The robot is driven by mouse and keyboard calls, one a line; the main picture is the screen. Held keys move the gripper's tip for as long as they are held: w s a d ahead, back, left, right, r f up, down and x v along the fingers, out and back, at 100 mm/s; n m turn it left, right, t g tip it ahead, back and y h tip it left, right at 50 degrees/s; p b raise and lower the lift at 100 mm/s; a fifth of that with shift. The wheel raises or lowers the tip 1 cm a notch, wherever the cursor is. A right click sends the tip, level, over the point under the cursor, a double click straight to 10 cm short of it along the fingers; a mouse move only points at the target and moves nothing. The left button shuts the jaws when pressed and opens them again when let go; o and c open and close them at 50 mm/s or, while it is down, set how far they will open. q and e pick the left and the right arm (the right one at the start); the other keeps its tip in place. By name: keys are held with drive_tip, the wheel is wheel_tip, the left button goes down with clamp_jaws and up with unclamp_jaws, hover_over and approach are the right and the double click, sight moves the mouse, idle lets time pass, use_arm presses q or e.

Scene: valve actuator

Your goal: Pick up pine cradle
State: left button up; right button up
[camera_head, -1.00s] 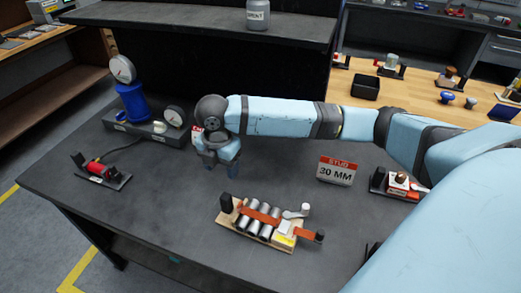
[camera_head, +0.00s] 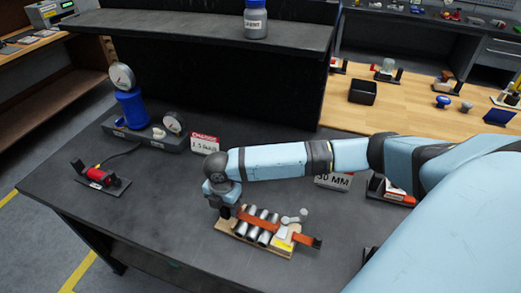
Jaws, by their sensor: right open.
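The pine cradle (camera_head: 240,234) lies on the dark bench in front of my right arm. It is a pale wooden base carrying several silver cylinders, with an orange strap across them and a yellow label at its right end. My right gripper (camera_head: 223,208) is open at the cradle's left end, pointing down. Its fingers are partly hidden by the wrist and overlap the black block there, so I cannot tell whether they touch. My left gripper is out of view.
A "30 MM" sign (camera_head: 333,182) stands behind my right forearm, partly covered. A gauge stand with a blue cylinder (camera_head: 131,109) is at the back left, beside a red-and-white sign (camera_head: 205,143). A red clamp fixture (camera_head: 98,175) sits at the left. The bench front left is clear.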

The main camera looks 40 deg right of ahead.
clamp_jaws()
idle(0.4)
